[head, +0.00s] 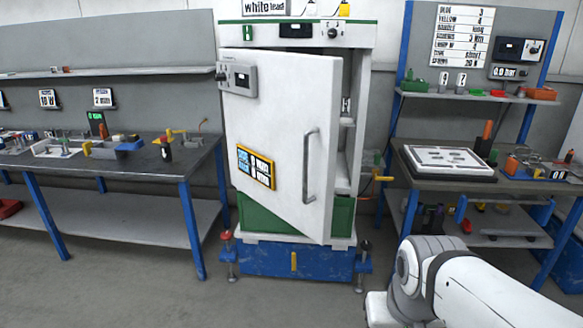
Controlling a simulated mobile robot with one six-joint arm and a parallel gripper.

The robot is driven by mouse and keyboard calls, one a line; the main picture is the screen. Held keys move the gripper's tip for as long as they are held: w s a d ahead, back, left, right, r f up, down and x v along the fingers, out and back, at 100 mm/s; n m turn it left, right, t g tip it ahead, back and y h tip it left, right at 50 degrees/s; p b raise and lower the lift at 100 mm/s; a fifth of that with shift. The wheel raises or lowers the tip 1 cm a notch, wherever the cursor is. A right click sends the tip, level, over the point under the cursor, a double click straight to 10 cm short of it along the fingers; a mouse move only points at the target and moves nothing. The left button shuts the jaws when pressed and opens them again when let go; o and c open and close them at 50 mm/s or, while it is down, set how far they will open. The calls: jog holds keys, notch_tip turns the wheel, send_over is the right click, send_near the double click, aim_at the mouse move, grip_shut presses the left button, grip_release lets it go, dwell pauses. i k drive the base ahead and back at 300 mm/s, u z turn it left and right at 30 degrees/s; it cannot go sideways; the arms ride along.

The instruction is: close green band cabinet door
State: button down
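The cabinet (365,45) is white with a green band along its top edge and green at its bottom, and stands in the middle of the head view. Its white door (275,125) is partly open, hinged on the left, with its free right edge swung out toward me. A vertical grey handle (310,165) sits near that free edge. Shelves and part of the inside show through the gap on the right. My white arm is at the lower right, apart from the door. My gripper cannot be made out in this view.
A workbench (130,222) with blue legs and tools stands left of the cabinet. Another bench (405,175) with a white tray (448,160) stands on the right. A blue base (270,262) with feet sticks out below the cabinet. The floor (130,295) in front is clear.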

aim_at(293, 121)
jog(key=z, duration=0.15)
jog(key=i, duration=0.9)
jog(key=u, duration=0.05)
